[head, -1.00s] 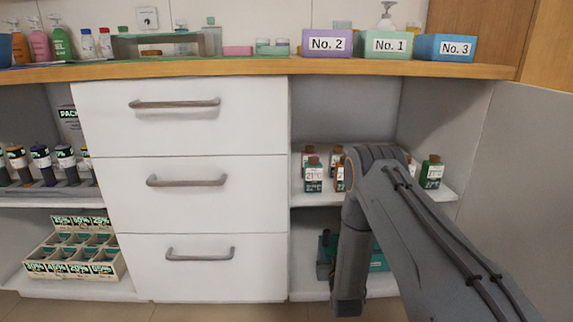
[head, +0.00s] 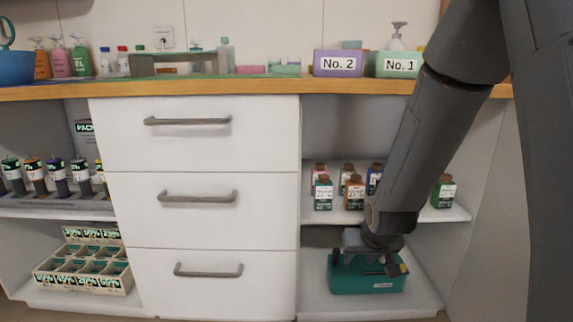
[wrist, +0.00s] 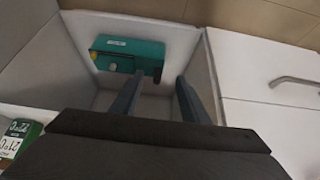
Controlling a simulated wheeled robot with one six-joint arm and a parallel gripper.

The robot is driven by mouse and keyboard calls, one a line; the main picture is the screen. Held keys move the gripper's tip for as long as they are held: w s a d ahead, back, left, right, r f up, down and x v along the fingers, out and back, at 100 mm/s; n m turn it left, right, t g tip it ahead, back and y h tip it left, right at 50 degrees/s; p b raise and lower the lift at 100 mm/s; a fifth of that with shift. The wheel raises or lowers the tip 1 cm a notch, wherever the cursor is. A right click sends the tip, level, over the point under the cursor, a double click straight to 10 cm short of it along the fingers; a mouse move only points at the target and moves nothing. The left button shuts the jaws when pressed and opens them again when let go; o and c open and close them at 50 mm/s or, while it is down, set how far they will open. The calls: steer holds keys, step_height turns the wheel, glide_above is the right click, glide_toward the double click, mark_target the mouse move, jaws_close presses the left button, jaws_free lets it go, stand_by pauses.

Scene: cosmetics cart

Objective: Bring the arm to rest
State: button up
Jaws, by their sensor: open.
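My gripper (head: 368,262) hangs at the end of my arm in front of the lower right compartment of the cart. In the head view it overlaps a teal box (head: 352,283) on the bottom shelf. In the wrist view the two fingers (wrist: 157,98) are spread with nothing between them. The teal box (wrist: 140,47) lies beyond the fingertips there; I cannot tell how far apart they are.
Several small bottles (head: 354,194) stand on the shelf above. White drawers (head: 200,210) with handles are to the left. The counter holds bins No. 2 (head: 330,70) and No. 1 (head: 385,70). A cardboard organizer (head: 90,284) is at lower left.

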steer(key=s+r+g, duration=0.2)
steer(key=s, duration=0.6)
steer(key=s+r+g, duration=0.2)
steer(key=s+r, duration=0.1)
steer(key=s, duration=0.6)
steer(key=s+a+r+n+g+y, duration=0.1)
steer(key=s+a+r+n, duration=0.25)
steer(key=s+a, duration=0.55)
steer(key=s+a+r+n+g+y, duration=0.1)
steer(key=s+a+r+n, duration=0.35)
steer(key=a, duration=0.75)
steer(key=d+r+m+p, duration=0.2)
steer(key=d+r+p, duration=0.5)
steer(key=p, duration=0.6)
steer(key=s+d+r+m+h+p, duration=0.1)
steer(key=d+r+m+p, duration=0.2)
steer(key=d+r+p, duration=0.4)
steer(key=s+d+r+m+h+p, duration=0.1)
steer(key=d+r+m+p, duration=0.2)
steer(key=d+r+p, duration=0.4)
step_height(320, 180, up, 8)
steer(key=p, duration=1.1)
steer(key=shift+s+r+p, duration=0.15)
steer(key=shift+s+p, duration=0.1)
steer(key=shift+p, duration=0.05)
